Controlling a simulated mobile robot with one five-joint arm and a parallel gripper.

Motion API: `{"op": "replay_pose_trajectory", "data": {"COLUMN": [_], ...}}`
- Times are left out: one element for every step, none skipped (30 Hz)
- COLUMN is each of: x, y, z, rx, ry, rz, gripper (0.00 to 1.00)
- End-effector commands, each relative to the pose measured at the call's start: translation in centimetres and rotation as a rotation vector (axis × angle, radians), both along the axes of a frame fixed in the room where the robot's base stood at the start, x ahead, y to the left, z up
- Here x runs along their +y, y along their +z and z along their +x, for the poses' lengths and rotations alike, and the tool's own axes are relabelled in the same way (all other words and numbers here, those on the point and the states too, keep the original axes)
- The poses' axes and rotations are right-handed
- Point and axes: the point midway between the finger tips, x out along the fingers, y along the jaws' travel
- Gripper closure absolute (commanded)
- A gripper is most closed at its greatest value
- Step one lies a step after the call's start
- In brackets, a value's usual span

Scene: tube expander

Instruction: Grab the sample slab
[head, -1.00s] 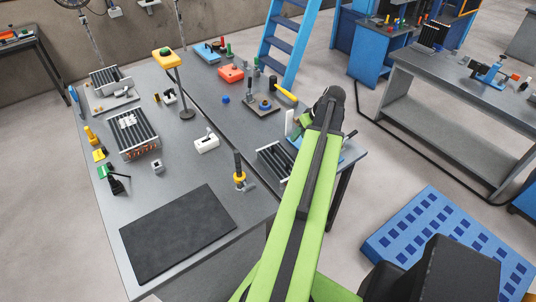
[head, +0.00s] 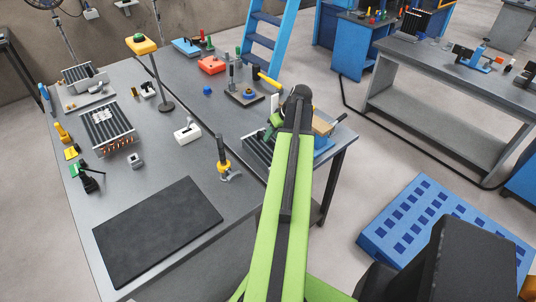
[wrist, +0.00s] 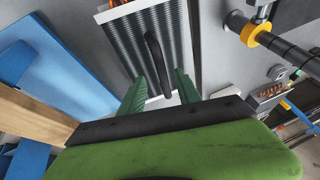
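A finned grey slab with a black bar handle, which I take for the sample slab (wrist: 125,38), lies flat on the table in the wrist view. Copper-coloured tube ends show at its far edge. In the head view the slab (head: 259,150) shows just left of my arm, partly covered by it. My gripper (wrist: 159,76) is open, with its two green fingers apart. The fingertips appear over the slab's near end, one on each side of the black handle (wrist: 155,58). I cannot tell whether they touch it.
A black tool with a yellow collar (head: 223,165) stands left of the slab. A blue block (wrist: 55,65) and a wooden bar (wrist: 32,118) are close on the wrist view's left. A second finned slab (head: 107,128) lies farther left. The black mat (head: 157,232) is bare.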

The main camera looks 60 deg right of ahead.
Motion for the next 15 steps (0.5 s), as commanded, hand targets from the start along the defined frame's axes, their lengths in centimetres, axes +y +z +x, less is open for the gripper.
{"op": "replay_pose_trajectory", "data": {"x": [0.0, 0.0, 0.1, 0.1, 0.1, 0.1, 0.1, 0.1, 0.2, 0.2, 0.2, 0.2, 0.2, 0.2, 0.2], "y": [-1.1, -1.7, -2.4, -2.9, -3.4, -4.0, -4.2, -4.4, -4.4, -4.3, -4.2, -4.0, -4.0, -4.0, -4.0], "z": [0.4, 0.7, 1.2, 1.5, 1.8, 2.0, 2.2, 2.3, 2.4, 2.4, 2.4, 2.4, 2.4, 2.4, 2.4], "rx": [0.000, 0.000, 0.000, 0.000, 0.000, 0.000, 0.000, 0.000, 0.000, 0.000, 0.000, 0.000, 0.000, 0.000, 0.000], "ry": [0.001, 0.001, 0.001, 0.001, 0.001, 0.002, 0.001, 0.001, 0.001, 0.001, 0.000, 0.000, 0.000, 0.000, 0.000], "rz": [0.000, 0.000, 0.000, 0.000, 0.000, -0.001, 0.000, 0.000, 0.000, 0.000, 0.000, 0.000, 0.000, 0.000, 0.000], "gripper": [0.60, 0.60, 0.60, 0.60, 0.60, 0.60, 0.60, 0.60, 0.60, 0.60, 0.60, 0.60, 0.60, 0.60, 0.63]}}
